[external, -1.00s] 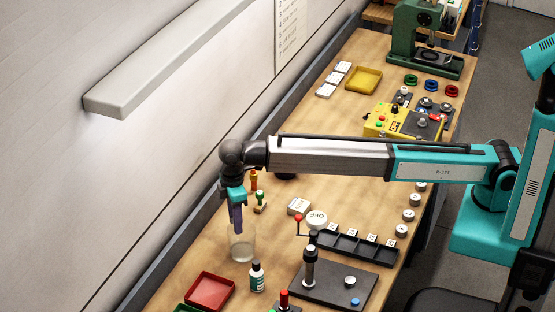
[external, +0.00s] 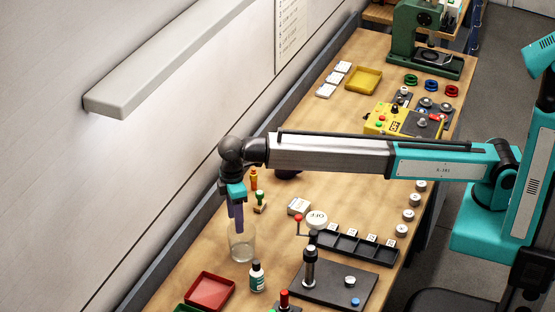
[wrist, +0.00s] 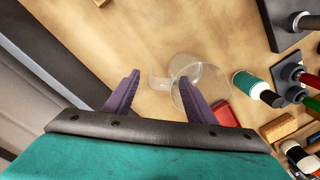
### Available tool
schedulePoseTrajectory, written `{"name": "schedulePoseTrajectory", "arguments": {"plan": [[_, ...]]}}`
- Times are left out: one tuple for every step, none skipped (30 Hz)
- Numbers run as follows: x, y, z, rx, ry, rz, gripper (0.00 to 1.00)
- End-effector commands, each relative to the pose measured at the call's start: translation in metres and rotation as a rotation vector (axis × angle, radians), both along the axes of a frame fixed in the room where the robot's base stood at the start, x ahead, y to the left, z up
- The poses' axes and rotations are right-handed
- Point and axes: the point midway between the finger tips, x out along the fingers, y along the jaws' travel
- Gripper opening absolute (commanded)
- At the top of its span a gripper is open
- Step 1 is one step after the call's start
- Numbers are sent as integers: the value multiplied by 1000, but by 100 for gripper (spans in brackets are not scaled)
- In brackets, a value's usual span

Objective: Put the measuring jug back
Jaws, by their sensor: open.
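The measuring jug is a clear, see-through vessel (external: 243,248) standing upright on the wooden bench, left of the middle. In the wrist view the jug (wrist: 181,76) shows its round rim and a handle on the left side. My gripper (external: 238,225) points down at the jug's top, its fingertips overlapping the rim in the picture. In the wrist view my gripper (wrist: 160,90) has its two purple fingers wide apart, with the handle between them and the right finger in front of the jug's body. I cannot tell whether a finger touches the jug.
A white bottle with a dark cap (external: 257,277) stands just in front of the jug, and a red tray (external: 209,291) is at front left. A black plate with a lever (external: 330,286) lies to the right.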

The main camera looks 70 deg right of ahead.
Motion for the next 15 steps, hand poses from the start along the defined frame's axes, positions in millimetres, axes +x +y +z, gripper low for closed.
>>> {"name": "schedulePoseTrajectory", "arguments": {"plan": [[1, 0, 9, 1, -1, 0, 51], [1, 0, 13, 1, -1, 0, 51], [1, -1, 19, 1, -1, 0, 51], [1, -1, 23, 1, -1, 0, 51], [2, -1, 27, 1, -1, 0, 51], [2, -1, 33, 1, -1, 0, 51], [2, -1, 37, 1, -1, 0, 51], [2, -2, 42, 1, -1, 0, 51], [2, -2, 48, 1, -1, 0, 51], [3, -2, 52, 1, -1, 0, 51], [3, -2, 57, 1, -1, 0, 51], [3, -3, 63, 1, -1, 0, 51], [3, -3, 67, 1, -1, 0, 51], [3, -3, 72, 1, -1, 0, 51], [4, -3, 77, 1, -1, 0, 51]]}}
